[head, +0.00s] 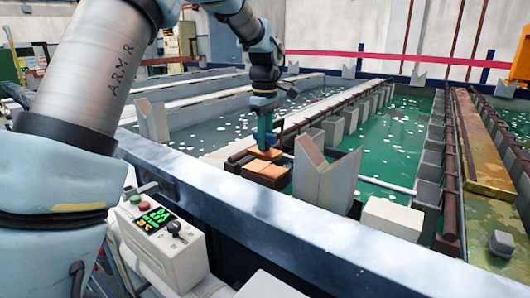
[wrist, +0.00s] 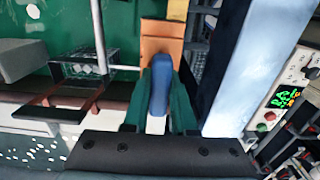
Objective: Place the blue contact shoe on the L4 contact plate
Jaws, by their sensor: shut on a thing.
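The blue contact shoe (head: 264,124) is upright in my gripper (head: 264,112), over the near end of a long rail. An orange copper-coloured piece (head: 261,152) shows right under it. Just below is an orange contact plate (head: 266,170) on a dark block. I cannot tell whether the shoe touches the plate. In the wrist view, the blue shoe (wrist: 161,84) stands between the green fingers of my gripper (wrist: 157,112), which is shut on it. Orange surfaces (wrist: 160,28) lie just beyond it. No L4 label is readable.
Grey V-shaped posts (head: 322,178) stand close to the right of the plate. Green liquid tanks (head: 385,150) with long bars lie behind and right. A control box (head: 160,230) with a green display is at front left.

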